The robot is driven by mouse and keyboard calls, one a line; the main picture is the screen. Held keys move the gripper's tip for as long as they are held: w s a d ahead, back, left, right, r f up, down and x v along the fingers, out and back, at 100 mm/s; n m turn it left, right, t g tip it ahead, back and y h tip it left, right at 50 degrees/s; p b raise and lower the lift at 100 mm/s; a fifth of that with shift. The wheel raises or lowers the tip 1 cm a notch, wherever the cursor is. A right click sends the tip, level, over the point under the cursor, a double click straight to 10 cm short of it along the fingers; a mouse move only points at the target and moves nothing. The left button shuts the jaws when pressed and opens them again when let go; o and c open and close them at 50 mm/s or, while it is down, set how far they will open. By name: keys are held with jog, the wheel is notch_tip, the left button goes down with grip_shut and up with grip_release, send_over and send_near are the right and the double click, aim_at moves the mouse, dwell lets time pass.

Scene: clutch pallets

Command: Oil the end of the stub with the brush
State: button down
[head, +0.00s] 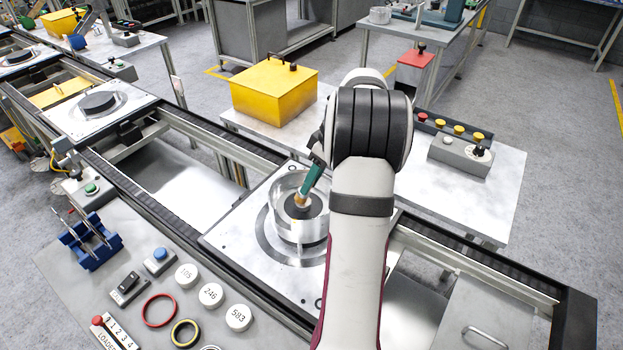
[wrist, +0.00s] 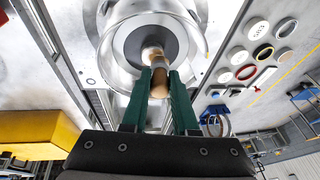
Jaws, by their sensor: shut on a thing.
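My gripper (head: 311,180) has green fingers and is shut on a brush (head: 300,200) with a wooden handle. It also shows in the wrist view (wrist: 160,75), with the handle (wrist: 159,88) between the fingers. The brush points down into a shiny metal drum (head: 283,232) on a pallet plate (head: 225,236). Inside the drum is a dark round face (wrist: 133,43), and the brush tip (wrist: 151,52) lies over its middle. The brush covers the centre, so I cannot tell the stub's end apart or whether the tip touches it.
A blue rack (head: 88,250) with thin tools stands at left. White numbered discs (head: 210,295), a red ring (head: 158,310) and a yellow ring (head: 185,333) lie on the front bench. A yellow box (head: 275,90) and a control box (head: 462,155) stand behind the conveyor.

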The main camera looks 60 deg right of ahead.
jog(key=shift+f, duration=0.55)
jog(key=shift+d, duration=0.15)
jog(key=shift+d+r, duration=0.1)
jog(key=shift+d, duration=0.75)
jog(key=shift+a, duration=1)
jog(key=shift+d, duration=1.05)
jog(key=shift+a, duration=1.05)
jog(key=shift+r, duration=2.95)
